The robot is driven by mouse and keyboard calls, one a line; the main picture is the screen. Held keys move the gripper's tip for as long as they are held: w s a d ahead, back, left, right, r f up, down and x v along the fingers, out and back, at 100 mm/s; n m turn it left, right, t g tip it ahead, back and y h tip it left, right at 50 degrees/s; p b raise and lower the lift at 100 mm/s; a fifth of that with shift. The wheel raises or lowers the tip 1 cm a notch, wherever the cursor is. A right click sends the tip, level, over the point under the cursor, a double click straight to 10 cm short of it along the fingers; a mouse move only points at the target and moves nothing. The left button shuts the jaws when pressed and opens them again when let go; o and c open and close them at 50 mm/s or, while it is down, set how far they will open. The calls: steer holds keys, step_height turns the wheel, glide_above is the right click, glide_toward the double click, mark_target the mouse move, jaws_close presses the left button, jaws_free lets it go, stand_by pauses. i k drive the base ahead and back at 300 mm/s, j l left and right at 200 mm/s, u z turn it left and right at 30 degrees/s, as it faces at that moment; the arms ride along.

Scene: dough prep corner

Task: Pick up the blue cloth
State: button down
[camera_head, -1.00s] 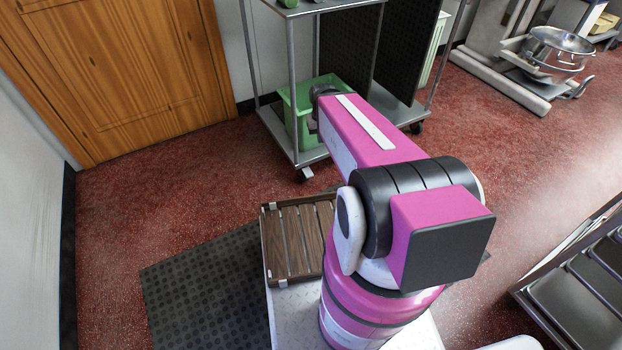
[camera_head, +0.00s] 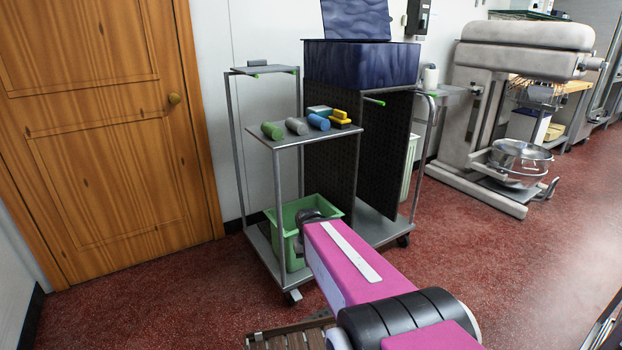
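A small blue roll (camera_head: 318,122), which looks like the rolled blue cloth, lies on the upper shelf of a grey metal cart (camera_head: 262,138). A grey roll (camera_head: 296,126) and a green roll (camera_head: 271,131) lie to its left, and a yellow item (camera_head: 340,117) lies close on its right. My pink arm reaches from the lower right toward the cart. My gripper is at the arm's far end, low by the green bin and well below the shelf; its fingers are hidden or too unclear to tell.
A green bin (camera_head: 290,240) stands on the cart's lower deck. A large mixer (camera_head: 500,100) stands at the right. Red floor (camera_head: 480,255) is clear right of the cart.

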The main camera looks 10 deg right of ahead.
mark_target(321, 123)
steer(key=j+z, duration=0.15)
steer(key=z, duration=0.2)
steer(key=i+j+z, duration=0.1)
steer(key=j+z, duration=0.15)
steer(key=z, duration=0.15)
steer(key=j+z, duration=0.2)
steer(key=z, duration=0.15)
